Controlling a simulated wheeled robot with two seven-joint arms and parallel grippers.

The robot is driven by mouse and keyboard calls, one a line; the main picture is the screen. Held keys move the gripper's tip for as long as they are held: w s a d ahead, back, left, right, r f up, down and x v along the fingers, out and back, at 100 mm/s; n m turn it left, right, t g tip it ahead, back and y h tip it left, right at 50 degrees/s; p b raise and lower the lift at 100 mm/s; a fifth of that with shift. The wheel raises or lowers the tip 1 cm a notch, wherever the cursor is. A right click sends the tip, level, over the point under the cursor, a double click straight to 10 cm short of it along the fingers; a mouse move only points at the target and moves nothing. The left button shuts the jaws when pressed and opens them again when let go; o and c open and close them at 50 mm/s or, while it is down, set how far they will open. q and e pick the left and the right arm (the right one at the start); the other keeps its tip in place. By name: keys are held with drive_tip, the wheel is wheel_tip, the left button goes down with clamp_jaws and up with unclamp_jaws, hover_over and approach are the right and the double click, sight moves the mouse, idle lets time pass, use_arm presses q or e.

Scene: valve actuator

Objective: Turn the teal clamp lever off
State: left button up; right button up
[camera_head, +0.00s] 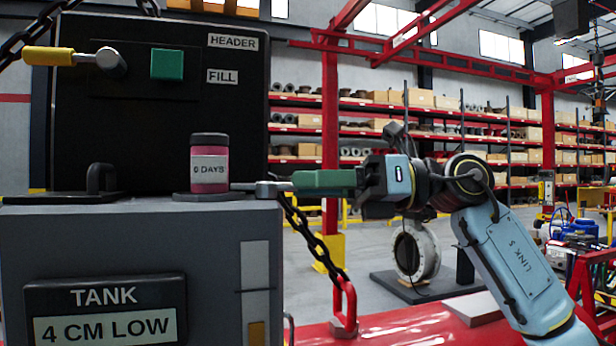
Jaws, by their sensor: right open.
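The teal clamp lever (322,183) sticks out to the right from the upper right edge of the grey tank box, roughly level. Its grey metal shank (268,188) meets the box top beside a pink jar. My right gripper (366,182) is at the lever's outer end, coming from the right, with its jaws open. The gripper overlaps the tip of the handle, and I cannot tell whether the fingers touch it. My left gripper is not in view.
The pink jar (209,164) stands close to the shank. A black chain (307,233) with a red link (344,308) hangs just below the lever. A yellow-handled lever (60,57) and a teal square (167,64) are on the black panel. A grey flanged ring (418,250) stands behind my arm.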

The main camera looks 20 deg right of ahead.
drive_tip(key=shift+w+a, duration=0.15)
drive_tip(key=shift+a, duration=0.35)
clamp_jaws()
